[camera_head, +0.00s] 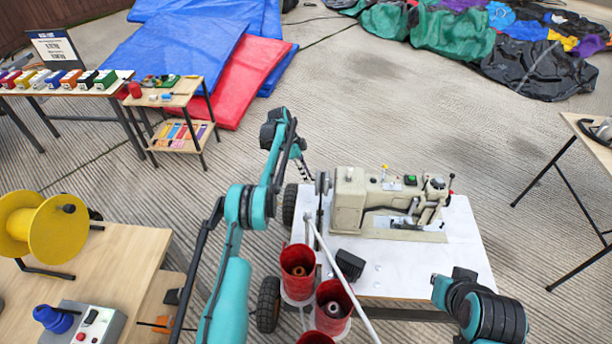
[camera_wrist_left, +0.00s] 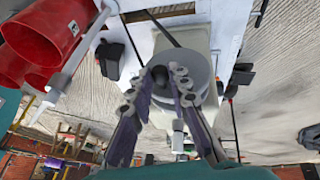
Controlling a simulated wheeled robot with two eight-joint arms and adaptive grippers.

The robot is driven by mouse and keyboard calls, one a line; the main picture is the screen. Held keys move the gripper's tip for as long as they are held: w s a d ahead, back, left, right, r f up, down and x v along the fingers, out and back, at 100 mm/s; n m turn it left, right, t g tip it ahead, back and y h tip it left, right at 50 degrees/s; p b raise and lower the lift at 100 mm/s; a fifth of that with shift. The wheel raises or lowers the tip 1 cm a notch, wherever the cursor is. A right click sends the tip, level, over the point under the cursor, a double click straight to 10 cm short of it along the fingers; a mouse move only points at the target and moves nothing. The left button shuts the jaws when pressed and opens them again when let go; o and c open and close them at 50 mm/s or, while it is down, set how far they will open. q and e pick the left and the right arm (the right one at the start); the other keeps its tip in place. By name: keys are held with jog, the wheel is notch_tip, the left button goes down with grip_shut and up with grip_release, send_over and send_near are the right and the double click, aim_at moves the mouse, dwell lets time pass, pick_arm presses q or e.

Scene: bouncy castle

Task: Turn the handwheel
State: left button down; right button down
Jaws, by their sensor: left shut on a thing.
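The handwheel (camera_head: 322,182) is a grey disc on the left end of the beige sewing machine (camera_head: 349,203). In the left wrist view the handwheel (camera_wrist_left: 204,72) fills the upper middle, with a dark knob (camera_wrist_left: 160,73) on its face. My left gripper (camera_head: 305,172) reaches it from the left; its fingers in the left wrist view (camera_wrist_left: 167,82) are shut on the knob, one on each side. The fingertips hide part of the wheel. Part of my right arm shows at the lower right of the head view; its gripper cannot be made out.
The machine stands on a white-topped table (camera_head: 455,235). Red thread cups (camera_head: 333,303) and a slanting grey rod (camera_head: 340,275) stand close to my left arm. A wooden table with a yellow reel (camera_head: 58,228) is at the left.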

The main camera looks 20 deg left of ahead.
pick_arm(q)
jog(key=c, duration=1.4)
grip_release()
